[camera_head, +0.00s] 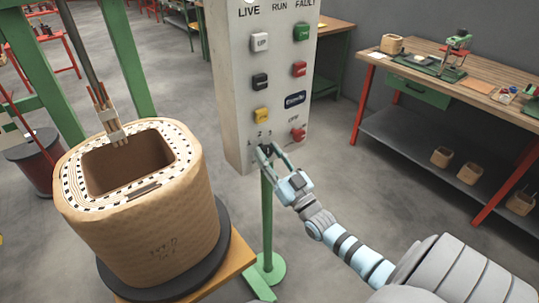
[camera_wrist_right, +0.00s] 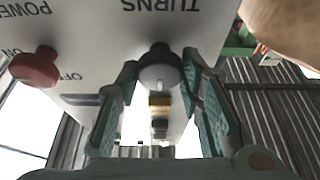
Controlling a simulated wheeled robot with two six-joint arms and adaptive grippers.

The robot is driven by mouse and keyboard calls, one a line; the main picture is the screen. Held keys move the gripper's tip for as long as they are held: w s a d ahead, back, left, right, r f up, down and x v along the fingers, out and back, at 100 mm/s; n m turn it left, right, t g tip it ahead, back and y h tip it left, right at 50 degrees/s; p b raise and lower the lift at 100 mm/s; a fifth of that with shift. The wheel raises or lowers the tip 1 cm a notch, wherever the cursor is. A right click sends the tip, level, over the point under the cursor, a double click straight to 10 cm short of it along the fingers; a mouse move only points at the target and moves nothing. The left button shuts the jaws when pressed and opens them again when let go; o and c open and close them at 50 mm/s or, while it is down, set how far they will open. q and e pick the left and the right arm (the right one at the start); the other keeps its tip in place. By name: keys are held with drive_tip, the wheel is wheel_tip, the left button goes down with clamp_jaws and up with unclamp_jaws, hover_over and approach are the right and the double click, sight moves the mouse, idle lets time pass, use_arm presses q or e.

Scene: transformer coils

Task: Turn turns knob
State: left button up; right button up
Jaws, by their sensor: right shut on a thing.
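The grey, round turns knob (camera_wrist_right: 160,68) sits on the white control panel (camera_head: 240,90), beside the upside-down word TURNS in the right wrist view. My right gripper (camera_head: 267,150) is at the lower left of the panel face in the head view, where its fingers mostly cover the knob. In the right wrist view my right gripper (camera_wrist_right: 160,88) has one finger on each side of the knob and is shut on it. The knob's pointer angle cannot be made out. My left gripper is not in view.
A red power knob (camera_wrist_right: 35,68) is close beside the turns knob. Several coloured buttons are higher on the panel, which stands on a green post (camera_head: 267,215). A large wrapped coil (camera_head: 150,235) stands left. A workbench (camera_head: 475,75) is at the right.

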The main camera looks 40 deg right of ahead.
drive_tip(key=m+h+p, duration=0.1)
drive_tip(key=m+p, duration=0.1)
drive_tip(key=m, duration=0.1)
drive_tip(key=m+h+p, duration=0.2)
drive_tip(key=m, duration=0.1)
drive_tip(key=shift+r+g, duration=0.15)
drive_tip(key=shift+g, duration=0.15)
drive_tip(key=m+h+p, duration=0.1)
drive_tip(key=m, duration=0.1)
drive_tip(key=m+g+h+p, duration=0.1)
drive_tip(key=m+p, duration=0.1)
drive_tip(key=m, duration=0.1)
drive_tip(key=shift+m+g+h+p, duration=0.3)
drive_tip(key=shift+m+h, duration=0.1)
drive_tip(key=shift+m, duration=0.4)
drive_tip(key=o, duration=1.1)
drive_tip(key=shift+o, duration=0.2)
